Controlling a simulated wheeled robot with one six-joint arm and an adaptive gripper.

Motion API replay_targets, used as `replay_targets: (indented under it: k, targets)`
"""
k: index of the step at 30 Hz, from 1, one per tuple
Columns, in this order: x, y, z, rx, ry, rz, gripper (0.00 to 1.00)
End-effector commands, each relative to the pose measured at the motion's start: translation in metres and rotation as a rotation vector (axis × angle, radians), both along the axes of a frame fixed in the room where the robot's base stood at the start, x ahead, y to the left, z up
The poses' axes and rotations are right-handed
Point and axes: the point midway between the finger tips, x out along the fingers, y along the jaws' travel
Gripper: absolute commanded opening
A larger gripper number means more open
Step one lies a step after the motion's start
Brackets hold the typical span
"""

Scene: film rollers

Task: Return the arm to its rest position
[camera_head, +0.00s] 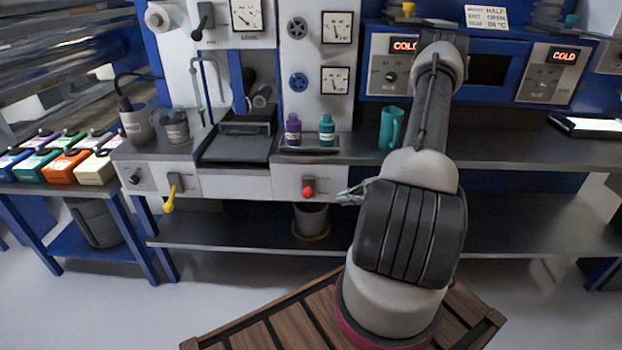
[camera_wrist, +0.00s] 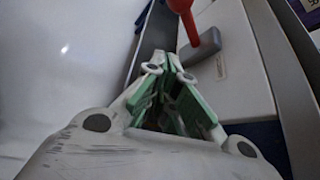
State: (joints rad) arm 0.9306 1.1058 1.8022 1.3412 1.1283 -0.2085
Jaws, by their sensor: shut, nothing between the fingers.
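My arm rises from my base at the bottom right of the head view and its links fold upward in front of the bench. My gripper (camera_head: 348,196) shows partly at the left of the arm, in front of the bench's front panel; the rest of it is hidden behind the arm. In the wrist view, my gripper's green-padded fingers (camera_wrist: 167,66) are together with nothing between them. The red-knobbed lever (camera_head: 308,191) on the front panel is just left of the gripper. Its red handle (camera_wrist: 185,14) also shows close beyond the fingertips, and I cannot tell whether they touch.
A purple bottle (camera_head: 293,131) and a green bottle (camera_head: 327,131) stand on the bench, with a teal mug (camera_head: 390,128) to their right. A yellow lever (camera_head: 170,198) sticks out at the left. A bucket (camera_head: 310,222) stands on the lower shelf. The floor in front is mostly clear.

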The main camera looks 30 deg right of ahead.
Motion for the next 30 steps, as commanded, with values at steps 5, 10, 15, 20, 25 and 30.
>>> replay_targets:
  k: [5,10,15,20,25,30]
  targets:
    - [0.0,0.0,0.0,0.001,0.001,-0.001,0.0]
    - [-0.022,0.01,-0.008,0.013,0.061,0.055,0.0]
    - [-0.082,0.037,0.003,0.009,0.158,0.232,0.0]
    - [-0.117,0.049,0.05,-0.092,0.198,0.445,0.0]
    - [-0.142,0.058,0.111,-0.254,0.21,0.68,0.0]
    - [-0.164,0.068,0.179,-0.479,0.198,0.931,0.0]
